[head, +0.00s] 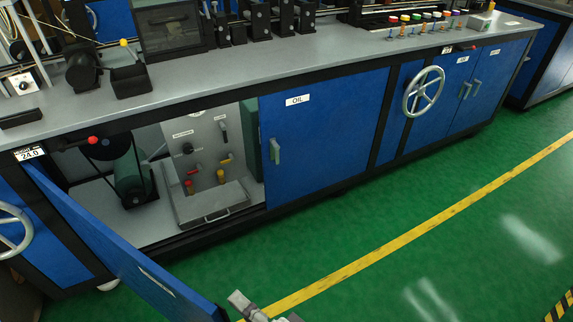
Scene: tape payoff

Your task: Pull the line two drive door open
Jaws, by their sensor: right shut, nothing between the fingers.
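A blue door (130,255) with a dark edge stands swung out from the left bay of the long blue bench. It shows a green motor (133,178) and a valve panel (205,150) inside, so it looks like the drive door. A small plate on its face is too slanted to read. My right gripper (243,304) is at the bottom edge of the picture, just right of the door's free end. It is shut and empty. I cannot tell whether it touches the door. My left gripper is out of view.
The OIL door (325,130) beside the bay is closed, with a handle (274,150). Handwheels stick out from the bench front at right (424,92) and far left (12,232). The green floor (420,220) with a yellow line is clear in front.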

